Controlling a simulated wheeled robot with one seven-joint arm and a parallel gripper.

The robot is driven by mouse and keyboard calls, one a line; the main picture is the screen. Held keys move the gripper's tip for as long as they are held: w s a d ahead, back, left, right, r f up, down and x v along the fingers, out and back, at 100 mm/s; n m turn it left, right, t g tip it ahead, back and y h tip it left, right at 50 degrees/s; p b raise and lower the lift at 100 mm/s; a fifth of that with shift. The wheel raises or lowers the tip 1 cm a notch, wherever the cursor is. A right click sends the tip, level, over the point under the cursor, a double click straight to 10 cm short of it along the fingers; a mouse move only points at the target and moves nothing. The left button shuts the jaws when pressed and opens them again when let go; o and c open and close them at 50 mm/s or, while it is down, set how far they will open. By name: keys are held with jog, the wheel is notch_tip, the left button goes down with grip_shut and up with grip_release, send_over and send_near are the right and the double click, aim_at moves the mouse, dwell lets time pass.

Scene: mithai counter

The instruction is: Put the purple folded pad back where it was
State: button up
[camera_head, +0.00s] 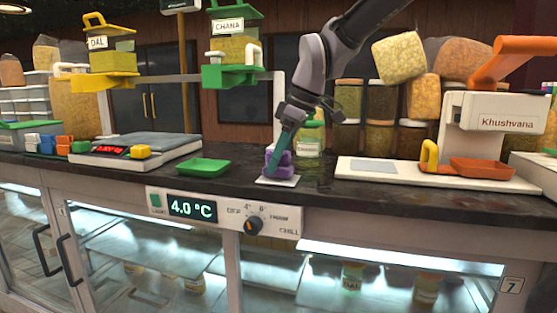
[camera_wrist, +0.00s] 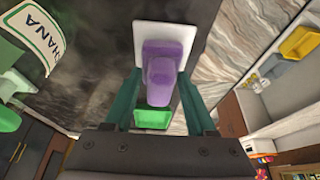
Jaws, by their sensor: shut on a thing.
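The purple folded pad (camera_head: 284,168) is at a white square plate (camera_head: 283,181) near the counter's front edge. My gripper (camera_head: 274,152) reaches down from above with its teal fingers on the pad. In the wrist view the pad (camera_wrist: 161,84) sits between the two fingers of my gripper (camera_wrist: 160,74), which is shut on it. The pad overlaps the white square (camera_wrist: 145,36) there. I cannot tell whether the pad rests on the square or is held just above it.
A green tray (camera_head: 203,168) lies to the left, beside a grey scale (camera_head: 140,148). A jar with a green lid (camera_head: 309,138) stands close behind my gripper. To the right is a white machine (camera_head: 490,125) with an orange tray (camera_head: 482,168). Dark counter between is clear.

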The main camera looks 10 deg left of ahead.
jog(key=shift+f, duration=0.25)
jog(key=shift+f, duration=0.1)
jog(key=o, duration=1.3)
jog(key=v, duration=1.2)
jog(key=w+d+m+t, duration=0.1)
jog(key=d+m+t, duration=0.2)
jog(key=d+m, duration=1.05)
jog(key=s+d+f+m+t, duration=0.1)
jog(key=s+d+m, duration=0.1)
jog(key=d, duration=0.4)
jog(key=s+d+f+m+t+h, duration=0.1)
jog(key=s+d+m, duration=0.1)
jog(key=d, duration=0.5)
jog(key=s+d+f+m+t+h, duration=0.1)
jog(key=s+d+m, duration=0.1)
jog(key=d, duration=0.5)
jog(key=shift+s+f+m+t, duration=0.15)
jog(key=shift+m+t, duration=0.25)
jog(key=shift+m, duration=0.45)
